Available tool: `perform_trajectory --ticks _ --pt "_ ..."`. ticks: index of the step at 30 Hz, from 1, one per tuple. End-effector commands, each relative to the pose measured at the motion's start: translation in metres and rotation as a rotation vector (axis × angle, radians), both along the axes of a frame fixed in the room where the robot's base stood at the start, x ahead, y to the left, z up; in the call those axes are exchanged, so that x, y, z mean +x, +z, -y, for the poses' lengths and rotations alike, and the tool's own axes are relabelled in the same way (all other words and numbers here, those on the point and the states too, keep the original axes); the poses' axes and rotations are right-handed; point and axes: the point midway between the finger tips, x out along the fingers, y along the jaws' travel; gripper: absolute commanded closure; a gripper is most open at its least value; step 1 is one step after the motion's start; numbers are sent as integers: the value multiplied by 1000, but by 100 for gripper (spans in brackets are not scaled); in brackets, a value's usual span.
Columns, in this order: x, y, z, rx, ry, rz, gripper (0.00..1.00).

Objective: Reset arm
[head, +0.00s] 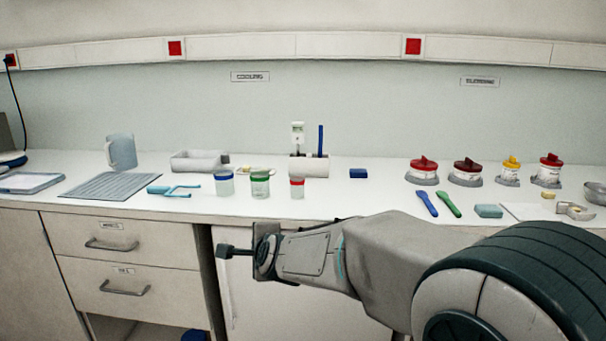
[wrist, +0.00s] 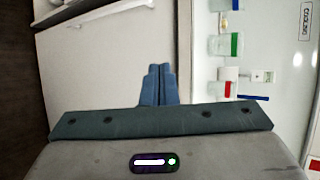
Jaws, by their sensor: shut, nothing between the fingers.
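My arm reaches leftward across the front of the bench in the head view. My gripper (head: 222,251) is below the countertop edge, in front of the cabinet, apart from everything on the bench. In the wrist view the two blue-grey fingers of my gripper (wrist: 158,72) lie side by side, shut with nothing between them. The jars with blue (head: 225,171), green (head: 260,175) and red (head: 297,181) lids stand on the counter above and beyond my gripper.
The white counter (head: 340,198) holds a jug (head: 121,151), a grey mat (head: 112,187), a white bin (head: 197,160), a holder (head: 308,167), blue (head: 427,203) and green (head: 448,204) scoops, and several red- or yellow-lidded pots. Drawers (head: 125,246) with handles are at left.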

Motion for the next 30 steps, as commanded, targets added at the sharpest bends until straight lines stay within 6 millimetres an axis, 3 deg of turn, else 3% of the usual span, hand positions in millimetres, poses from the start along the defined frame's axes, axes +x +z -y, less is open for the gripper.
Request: perform_trajectory --ticks 1,3,8,18,24,30 --pt "-12 27 21 -95 45 -6 100" --pt "-30 39 45 -236 123 -23 100" --pt "-80 62 102 -541 318 -80 100" --pt "-212 100 212 -1037 789 -275 100" --pt "-263 107 243 -1148 980 -361 100" --pt "-276 104 250 -1169 1031 -383 100"
